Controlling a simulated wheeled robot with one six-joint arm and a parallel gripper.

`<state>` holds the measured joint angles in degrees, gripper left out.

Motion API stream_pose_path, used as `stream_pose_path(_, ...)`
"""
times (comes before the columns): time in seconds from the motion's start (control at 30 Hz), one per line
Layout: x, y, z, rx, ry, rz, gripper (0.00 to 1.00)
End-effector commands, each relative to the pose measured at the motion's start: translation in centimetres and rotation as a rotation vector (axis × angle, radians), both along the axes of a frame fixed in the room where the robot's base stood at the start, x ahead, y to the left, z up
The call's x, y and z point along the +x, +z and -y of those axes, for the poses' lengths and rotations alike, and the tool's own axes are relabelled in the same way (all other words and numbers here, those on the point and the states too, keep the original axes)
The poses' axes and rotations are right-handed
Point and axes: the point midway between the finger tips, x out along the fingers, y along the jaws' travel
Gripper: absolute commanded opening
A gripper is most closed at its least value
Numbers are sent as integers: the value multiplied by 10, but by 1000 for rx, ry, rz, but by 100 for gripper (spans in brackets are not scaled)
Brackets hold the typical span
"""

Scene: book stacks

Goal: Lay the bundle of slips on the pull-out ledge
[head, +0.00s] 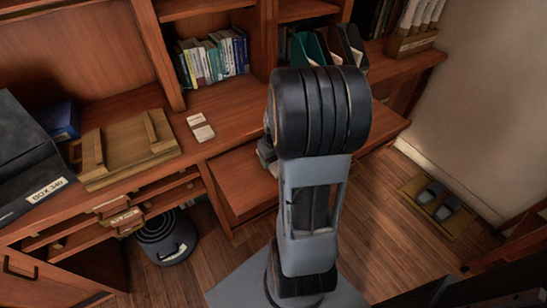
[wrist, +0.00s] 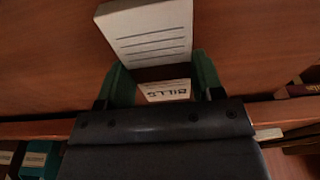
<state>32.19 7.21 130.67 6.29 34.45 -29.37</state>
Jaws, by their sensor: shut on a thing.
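In the wrist view, my gripper (wrist: 163,82) has its green-padded fingers closed on the sides of a pale bundle of slips (wrist: 150,32). The bundle has printed lines on its upper part, a brown strip across it and a label reading BILLS, upside down. Brown wood lies beneath; its gap from the bundle is unclear. In the head view, the reddish-brown pull-out ledge (head: 238,183) sticks out below the desk top. My arm hides part of the ledge and nearly all of the gripper, and I cannot make out the held bundle there.
A wooden tray (head: 128,150) and a dark box (head: 30,165) stand further left. Books (head: 213,57) fill a cubby behind. The ledge's left part is bare.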

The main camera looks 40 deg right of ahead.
Motion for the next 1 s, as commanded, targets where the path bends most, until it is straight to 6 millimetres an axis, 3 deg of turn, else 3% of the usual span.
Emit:
stream_pose_path(0.13,0,-4,0,0,0,0,37)
stream_pose_path(0.17,0,-4,0,0,0,0,62)
stream_pose_path(0.4,0,-3,0,0,0,0,85)
stream_pose_path(0.77,0,5,0,-1,0,1,86)
stream_pose_path(1.0,-5,47,0,-4,0,6,86)
